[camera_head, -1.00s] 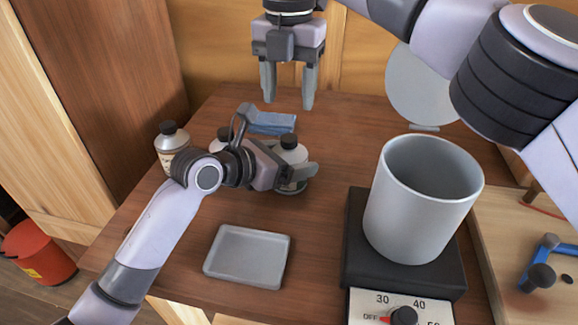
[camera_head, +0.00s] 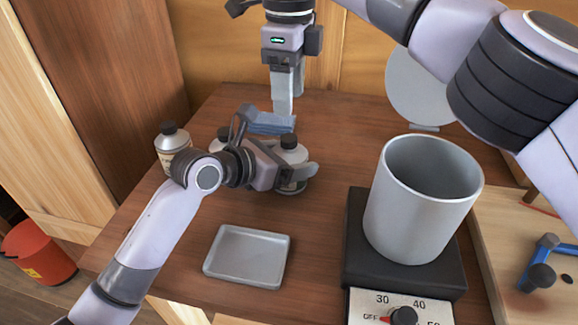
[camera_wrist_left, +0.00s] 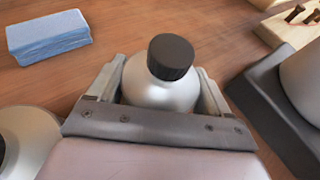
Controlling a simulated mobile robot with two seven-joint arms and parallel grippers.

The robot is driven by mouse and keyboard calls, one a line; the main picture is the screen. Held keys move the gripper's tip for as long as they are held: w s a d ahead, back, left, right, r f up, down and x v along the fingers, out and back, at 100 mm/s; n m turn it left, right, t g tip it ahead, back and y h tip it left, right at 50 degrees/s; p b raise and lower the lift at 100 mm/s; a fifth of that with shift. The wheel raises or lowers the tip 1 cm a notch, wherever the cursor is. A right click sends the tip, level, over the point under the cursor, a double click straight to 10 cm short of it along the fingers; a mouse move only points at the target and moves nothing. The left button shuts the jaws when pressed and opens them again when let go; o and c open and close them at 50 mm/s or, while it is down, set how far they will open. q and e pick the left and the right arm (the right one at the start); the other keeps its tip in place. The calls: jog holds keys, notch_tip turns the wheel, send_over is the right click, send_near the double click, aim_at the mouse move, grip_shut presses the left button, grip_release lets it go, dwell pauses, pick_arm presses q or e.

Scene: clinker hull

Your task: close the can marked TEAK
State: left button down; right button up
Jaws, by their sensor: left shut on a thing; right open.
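A pale can with a black cap (camera_head: 289,141) is held by my left gripper (camera_head: 290,174), its fingers shut around the can's sides. In the left wrist view the can (camera_wrist_left: 160,93) stands between the two fingers with the black cap (camera_wrist_left: 170,57) on its neck. I cannot tell how tight the cap is. Its label is hidden, so I cannot read TEAK. My right gripper (camera_head: 283,104) is open and empty, above and behind the can, pointing down. Another can (camera_head: 172,150) with a label stands at the left; a third (camera_head: 221,139) is partly behind my left arm.
A folded blue cloth (camera_head: 270,122) lies behind the held can. A grey tray (camera_head: 247,256) is in front. A large grey pot (camera_head: 420,205) stands on a black hotplate (camera_head: 360,260) at the right, with a round pale disc (camera_head: 418,88) behind. A red bucket (camera_head: 38,252) is on the floor.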

aim_at(289, 138)
jog(key=n, duration=0.5)
jog(key=shift+n, duration=0.3)
jog(key=shift+f, duration=0.1)
jog(key=shift+f, duration=3.9)
grip_shut()
jog(key=m, duration=0.6)
